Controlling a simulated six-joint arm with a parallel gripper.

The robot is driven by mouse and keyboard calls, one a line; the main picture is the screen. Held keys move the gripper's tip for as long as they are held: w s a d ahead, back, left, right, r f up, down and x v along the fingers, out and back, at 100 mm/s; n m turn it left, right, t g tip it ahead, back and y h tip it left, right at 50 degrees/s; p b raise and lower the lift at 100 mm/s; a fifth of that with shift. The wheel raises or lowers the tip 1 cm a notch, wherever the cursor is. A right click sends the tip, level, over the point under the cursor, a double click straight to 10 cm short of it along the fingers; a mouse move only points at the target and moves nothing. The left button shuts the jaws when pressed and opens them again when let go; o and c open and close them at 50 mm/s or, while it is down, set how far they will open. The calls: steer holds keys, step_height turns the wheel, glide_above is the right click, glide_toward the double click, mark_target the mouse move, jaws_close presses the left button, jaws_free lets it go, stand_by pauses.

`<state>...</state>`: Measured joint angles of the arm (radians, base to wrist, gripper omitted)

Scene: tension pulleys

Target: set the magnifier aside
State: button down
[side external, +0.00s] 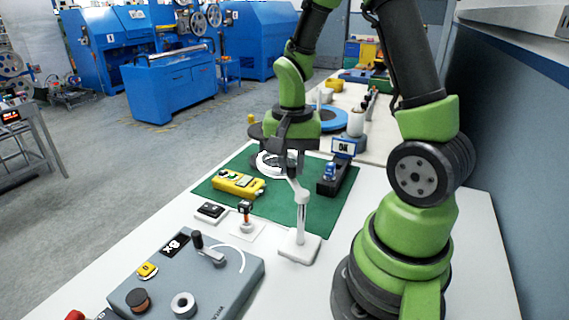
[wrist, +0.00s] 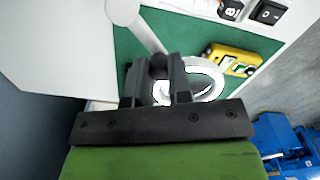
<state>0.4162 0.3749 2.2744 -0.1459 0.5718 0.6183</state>
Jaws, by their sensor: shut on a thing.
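The magnifier is a white stand with a square base (side external: 300,247), an upright post, a jointed arm and a ring-shaped head (side external: 266,165). Its base rests on the white table in front of the green mat, and the head hangs over the mat. My gripper (side external: 289,150) is shut on the magnifier near where the arm meets the ring. In the wrist view my gripper (wrist: 159,82) has its two fingers either side of that joint. The magnifier's ring (wrist: 205,82) shows to the right of the fingers there, partly hidden by them.
The green mat (side external: 310,215) bears a yellow control box (side external: 238,184) and a black holder (side external: 336,178) with a blue part. A grey panel (side external: 220,285) stands at the front left. A small screen marked OK (side external: 343,147) stands behind.

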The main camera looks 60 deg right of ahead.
steer(key=shift+s+d+m, duration=0.25)
steer(key=shift+s+m, duration=0.4)
steer(key=shift+m, duration=0.85)
steer(key=shift+s+d+m, duration=0.3)
steer(key=shift+s+m, duration=0.35)
steer(key=shift+m, duration=0.85)
steer(key=shift+s+d+m, duration=0.25)
steer(key=shift+s+m, duration=0.4)
steer(key=shift+m, duration=0.85)
steer(key=c, duration=1)
jaws_free()
steer(key=shift+s, duration=0.1)
steer(key=shift+c, duration=0.2)
step_height(320, 180, up, 10)
